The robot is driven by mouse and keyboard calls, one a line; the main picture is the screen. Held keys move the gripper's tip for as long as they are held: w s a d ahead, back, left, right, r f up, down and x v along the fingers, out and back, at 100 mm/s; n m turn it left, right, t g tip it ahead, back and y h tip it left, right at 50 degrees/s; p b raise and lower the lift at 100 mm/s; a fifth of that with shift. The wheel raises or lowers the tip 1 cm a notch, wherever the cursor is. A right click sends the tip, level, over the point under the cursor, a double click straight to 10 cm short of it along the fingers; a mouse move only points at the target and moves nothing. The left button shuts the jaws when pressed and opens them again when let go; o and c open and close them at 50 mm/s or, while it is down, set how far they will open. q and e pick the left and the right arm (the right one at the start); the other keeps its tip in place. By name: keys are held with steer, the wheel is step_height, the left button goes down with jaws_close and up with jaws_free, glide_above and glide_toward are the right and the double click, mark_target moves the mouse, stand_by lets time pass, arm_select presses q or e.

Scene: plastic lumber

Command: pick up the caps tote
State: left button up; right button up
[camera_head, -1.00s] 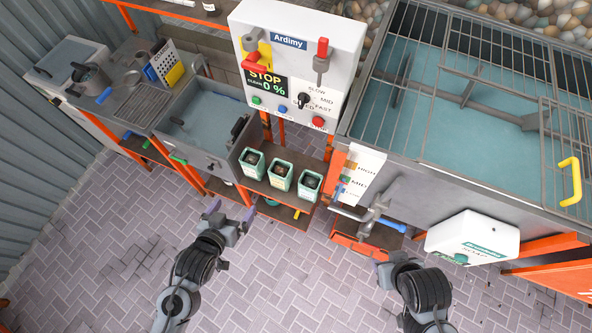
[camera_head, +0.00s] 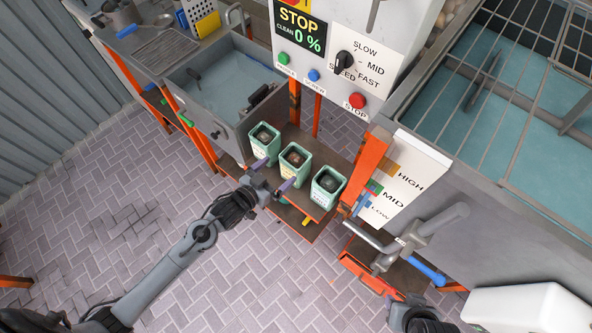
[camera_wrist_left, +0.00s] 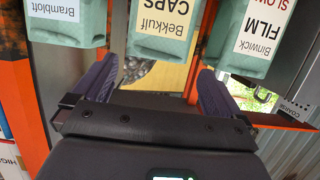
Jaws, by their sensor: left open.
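The caps tote (camera_head: 295,162) is the middle of three green open-topped totes on a low shelf. Its label reading "Bekkulf CAPS" shows upside down in the left wrist view (camera_wrist_left: 165,32). My left gripper (camera_head: 272,177) is open and empty, in front of the tote row. In the left wrist view, its two purple fingers (camera_wrist_left: 156,68) stand apart, one toward each side of the caps tote's lower part; contact cannot be told. My right gripper (camera_head: 398,297) shows only partly at the bottom edge, and its jaws cannot be made out.
The film tote (camera_head: 264,142) stands left of the caps tote and the Brambloft tote (camera_head: 327,186) right, with narrow gaps. A sink (camera_head: 222,85) and control panel (camera_head: 340,65) stand behind. A valve pipe (camera_head: 415,238) juts out at right. The floor at left is clear.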

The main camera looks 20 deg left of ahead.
mark_target(287, 164)
arm_select(q)
steer(key=x, duration=0.3)
steer(key=shift+w+d, duration=0.15)
steer(key=shift+w, duration=0.2)
steer(key=shift+f+b+x, duration=0.1)
steer(key=shift+b+x, duration=0.3)
steer(key=shift+x, duration=1.1)
steer(key=shift+f+b+x, duration=0.15)
steer(key=shift+b+x, duration=0.2)
steer(key=shift+x, duration=1.1)
steer(key=shift+s, duration=0.15)
steer(key=c, duration=1.4)
